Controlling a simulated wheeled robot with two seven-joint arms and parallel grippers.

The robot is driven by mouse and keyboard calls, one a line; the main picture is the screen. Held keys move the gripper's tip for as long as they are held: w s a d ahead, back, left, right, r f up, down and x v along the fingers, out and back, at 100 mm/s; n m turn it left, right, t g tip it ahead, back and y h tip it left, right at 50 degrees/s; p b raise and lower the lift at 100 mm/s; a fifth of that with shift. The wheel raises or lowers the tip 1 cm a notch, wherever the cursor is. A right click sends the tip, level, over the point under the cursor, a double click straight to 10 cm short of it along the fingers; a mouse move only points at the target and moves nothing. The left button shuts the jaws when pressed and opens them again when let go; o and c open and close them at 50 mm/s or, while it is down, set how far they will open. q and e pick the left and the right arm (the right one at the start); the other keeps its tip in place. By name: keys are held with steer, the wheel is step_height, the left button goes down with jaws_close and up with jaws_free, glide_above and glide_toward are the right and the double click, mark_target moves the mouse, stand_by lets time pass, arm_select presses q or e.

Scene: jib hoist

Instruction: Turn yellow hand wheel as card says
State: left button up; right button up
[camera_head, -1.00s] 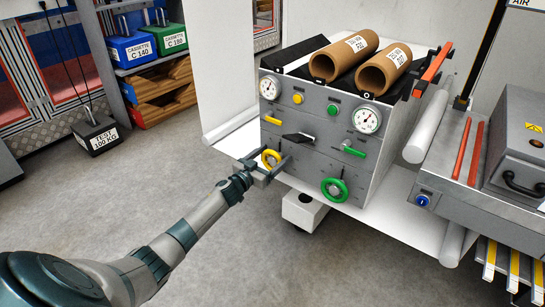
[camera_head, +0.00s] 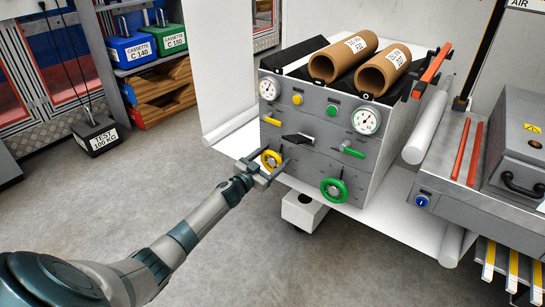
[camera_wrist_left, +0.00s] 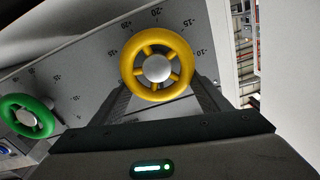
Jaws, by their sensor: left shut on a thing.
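The yellow hand wheel (camera_head: 271,159) sits low on the left of the grey control panel's front. In the left wrist view the yellow wheel (camera_wrist_left: 158,64) shows several spokes, a silver hub and a numbered scale around it. My left gripper (camera_head: 268,171) is at the wheel, its two fingers (camera_wrist_left: 160,92) on either side of the lower rim, shut on it. The wheel's lower rim is partly hidden by the gripper in the head view. No card with readable turning instructions shows. My right gripper is not in view.
A green hand wheel (camera_head: 333,190) is to the right on the same panel. Yellow and green levers, a black handle (camera_head: 298,138) and two gauges (camera_head: 366,121) are above. Cardboard rolls (camera_head: 383,70) lie on top.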

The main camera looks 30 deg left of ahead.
arm_select(q)
steer(key=shift+d+f+m, duration=0.1)
steer(key=shift+d+m, duration=0.1)
steer(key=shift+m, duration=0.7)
steer(key=shift+d+f+m, duration=0.1)
steer(key=shift+d+m, duration=0.1)
steer(key=shift+m, duration=0.7)
steer(key=shift+d+f+m, duration=0.15)
steer(key=shift+d+m, duration=0.05)
steer(key=shift+m, duration=0.7)
steer(key=shift+d+f+m+b, duration=0.15)
steer(key=shift+m+b, duration=0.25)
steer(key=shift+m, duration=0.5)
steer(key=m, duration=0.2)
steer(key=m+b, duration=0.1)
steer(key=f+m, duration=0.1)
steer(key=m, duration=0.1)
steer(key=shift+s+d+m+b, duration=0.1)
steer(key=shift+d+m+b, duration=0.2)
steer(key=shift+b, duration=0.05)
steer(key=shift+f+m, duration=0.1)
steer(key=shift+m, duration=0.4)
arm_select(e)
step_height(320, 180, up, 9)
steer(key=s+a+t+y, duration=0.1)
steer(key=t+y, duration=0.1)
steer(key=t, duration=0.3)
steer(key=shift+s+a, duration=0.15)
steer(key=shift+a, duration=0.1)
